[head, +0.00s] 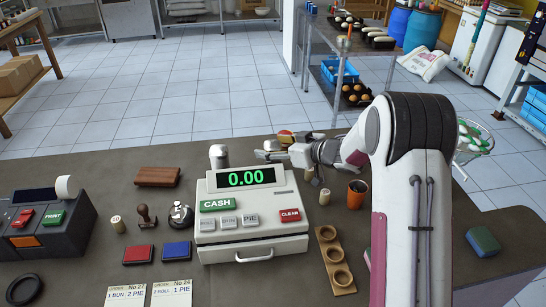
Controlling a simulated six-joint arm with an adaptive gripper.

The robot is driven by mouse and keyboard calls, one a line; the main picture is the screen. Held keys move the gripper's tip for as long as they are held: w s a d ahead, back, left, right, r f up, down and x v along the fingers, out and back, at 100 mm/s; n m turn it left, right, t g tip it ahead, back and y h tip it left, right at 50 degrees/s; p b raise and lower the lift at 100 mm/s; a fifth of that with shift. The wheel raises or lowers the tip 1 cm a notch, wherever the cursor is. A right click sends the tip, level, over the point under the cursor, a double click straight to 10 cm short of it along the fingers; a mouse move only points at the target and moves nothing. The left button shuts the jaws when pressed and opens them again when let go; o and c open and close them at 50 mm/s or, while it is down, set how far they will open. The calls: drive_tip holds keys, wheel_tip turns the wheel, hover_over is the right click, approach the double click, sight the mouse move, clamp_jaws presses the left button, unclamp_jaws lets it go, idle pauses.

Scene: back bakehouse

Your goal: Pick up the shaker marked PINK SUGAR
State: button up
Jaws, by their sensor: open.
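No label reading PINK SUGAR can be read in the head view. A grey, metal-looking rounded cylinder (218,156), possibly a shaker, stands behind the left side of the cash register; its lower part is hidden. My gripper (264,151) is open behind the register, with its fingers pointing left towards that cylinder and a gap between them. A small red and yellow thing (286,136) shows just behind my gripper, partly hidden; I cannot tell what it is.
The cash register (250,214) stands in front of my gripper. A brown block (158,177), a bell (181,214) and a stamp (147,217) lie left of it. An orange cup (357,193) and a wooden holder with rings (347,288) stand right.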

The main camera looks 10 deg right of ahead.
drive_tip(key=shift+w+a+f, duration=0.1)
drive_tip(key=shift+w, duration=0.05)
idle(0.4)
drive_tip(key=c, duration=1.3)
drive_tip(key=shift+r, duration=0.2)
drive_tip(key=shift+r, duration=4.9)
